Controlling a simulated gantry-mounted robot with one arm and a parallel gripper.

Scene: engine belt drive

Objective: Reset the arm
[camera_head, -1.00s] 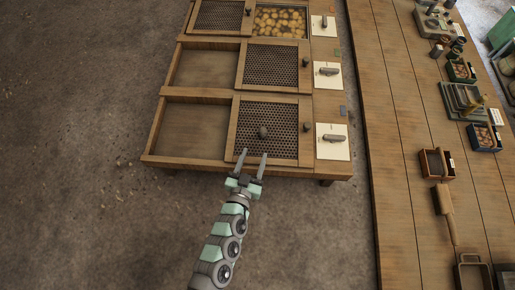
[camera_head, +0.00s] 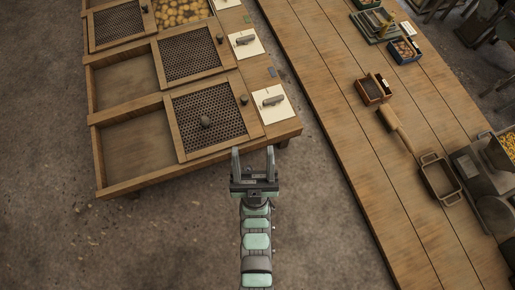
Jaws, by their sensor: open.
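My gripper (camera_head: 253,163) shows at the lower middle of the head view, at the end of my green and grey arm. Its two fingers are apart and nothing is between them. It points toward the front edge of the wooden bin frame (camera_head: 148,186). I cannot tell the height of the fingers above the frame's edge.
The open compartment (camera_head: 138,148) left of the lid looks empty. A white card (camera_head: 284,109) lies right of it. A long wooden table (camera_head: 355,150) stands at the right with a brush (camera_head: 397,126), a tray (camera_head: 440,178) and a small box (camera_head: 373,90). Bare floor (camera_head: 150,240) lies at lower left.

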